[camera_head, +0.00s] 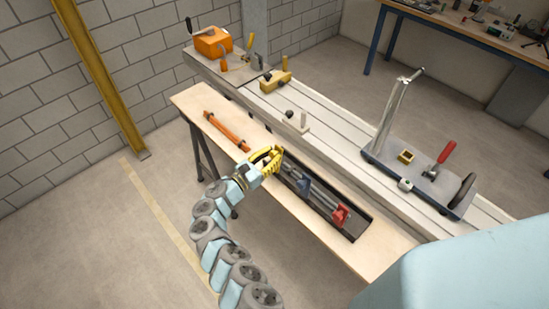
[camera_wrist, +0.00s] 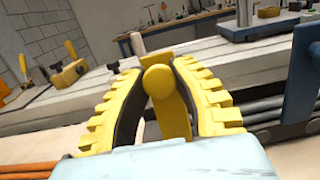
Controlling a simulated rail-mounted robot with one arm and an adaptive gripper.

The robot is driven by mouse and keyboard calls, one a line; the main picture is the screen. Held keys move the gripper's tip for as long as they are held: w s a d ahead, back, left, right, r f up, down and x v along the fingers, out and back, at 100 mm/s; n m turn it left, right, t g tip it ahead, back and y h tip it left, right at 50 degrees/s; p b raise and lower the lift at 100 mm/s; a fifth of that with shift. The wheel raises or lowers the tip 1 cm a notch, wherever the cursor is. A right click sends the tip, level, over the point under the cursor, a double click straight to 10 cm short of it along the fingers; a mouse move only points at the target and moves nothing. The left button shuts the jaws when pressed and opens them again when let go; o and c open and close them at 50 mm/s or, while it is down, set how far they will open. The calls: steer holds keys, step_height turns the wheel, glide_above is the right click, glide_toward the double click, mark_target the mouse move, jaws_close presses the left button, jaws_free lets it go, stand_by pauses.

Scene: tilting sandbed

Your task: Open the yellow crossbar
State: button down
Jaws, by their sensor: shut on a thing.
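My gripper (camera_head: 268,161) has yellow ribbed fingers and is at the left end of the black tray on the wooden bench. In the wrist view my gripper (camera_wrist: 157,66) is shut around a yellow part with a round knob, which I take for the yellow crossbar (camera_wrist: 157,80). The knob sits between the two fingers, and a yellow bar shows below it. In the head view the fingers mostly hide the crossbar, and its yellow merges with theirs. I cannot tell how far it is turned.
A blue crossbar (camera_head: 303,186) and a red crossbar (camera_head: 341,215) stand over grey rods in the black tray (camera_head: 357,234). Orange bars (camera_head: 230,132) lie left on the bench (camera_head: 380,257). A long pale bed (camera_head: 335,140) with fixtures runs behind. The bench's front right is clear.

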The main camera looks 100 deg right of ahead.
steer(key=w+g+b, duration=0.1)
steer(key=b, duration=0.2)
steer(key=a+f+g+h+b, duration=0.1)
steer(key=b, duration=0.2)
steer(key=shift+w+b, duration=0.3)
steer(key=shift+w, duration=0.1)
steer(key=shift+a, duration=0.1)
steer(key=shift+r, duration=0.1)
steer(key=c, duration=0.8)
jaws_free()
steer(key=shift+w, duration=0.1)
steer(key=shift+r, duration=0.1)
